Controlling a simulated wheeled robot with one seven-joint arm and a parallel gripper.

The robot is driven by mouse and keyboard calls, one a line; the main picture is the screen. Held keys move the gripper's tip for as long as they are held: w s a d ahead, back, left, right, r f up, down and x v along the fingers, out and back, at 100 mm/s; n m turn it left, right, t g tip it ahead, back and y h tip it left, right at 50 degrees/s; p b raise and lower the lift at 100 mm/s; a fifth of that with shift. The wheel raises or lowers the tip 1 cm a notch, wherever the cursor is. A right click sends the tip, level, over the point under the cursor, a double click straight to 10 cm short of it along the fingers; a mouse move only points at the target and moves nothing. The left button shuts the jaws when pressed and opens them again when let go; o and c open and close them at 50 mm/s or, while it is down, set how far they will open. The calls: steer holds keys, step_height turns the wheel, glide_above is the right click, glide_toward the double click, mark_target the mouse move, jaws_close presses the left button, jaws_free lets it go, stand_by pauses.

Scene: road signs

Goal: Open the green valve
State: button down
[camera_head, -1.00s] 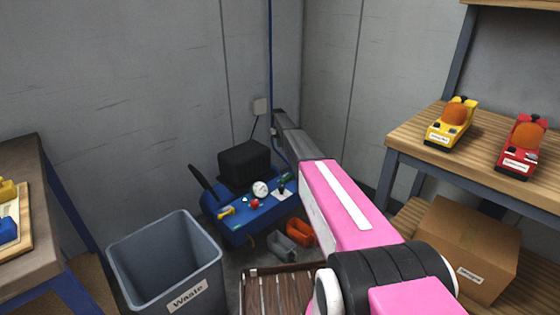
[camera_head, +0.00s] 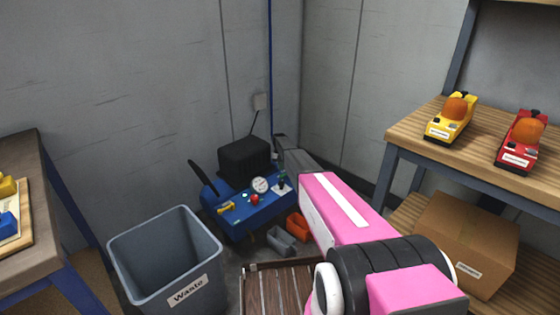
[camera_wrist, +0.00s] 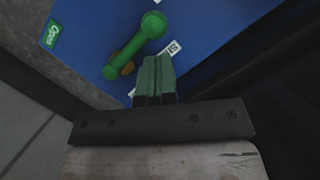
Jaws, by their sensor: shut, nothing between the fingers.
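The green valve (camera_wrist: 130,50) is a lever with a round knob at its upper end, on a blue panel (camera_wrist: 215,22) in the wrist view. Its handle slants from upper right to lower left. A green "Open" label (camera_wrist: 51,35) is left of it, and a partly hidden white label (camera_wrist: 170,50) is on its right. My gripper (camera_wrist: 155,62) is shut and empty, its fingertips just below and right of the handle. I cannot tell if they touch it. In the head view the blue machine (camera_head: 240,222) stands by the corner, with small green parts near its right end.
A grey waste bin (camera_head: 165,250) stands left of the machine. Grey (camera_head: 281,241) and orange (camera_head: 298,226) bins and a wooden crate (camera_head: 280,290) are in front. A shelf (camera_head: 410,130) on the right holds a yellow (camera_head: 452,119) and a red device (camera_head: 521,142).

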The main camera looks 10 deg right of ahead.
steer(key=shift+x, duration=0.9)
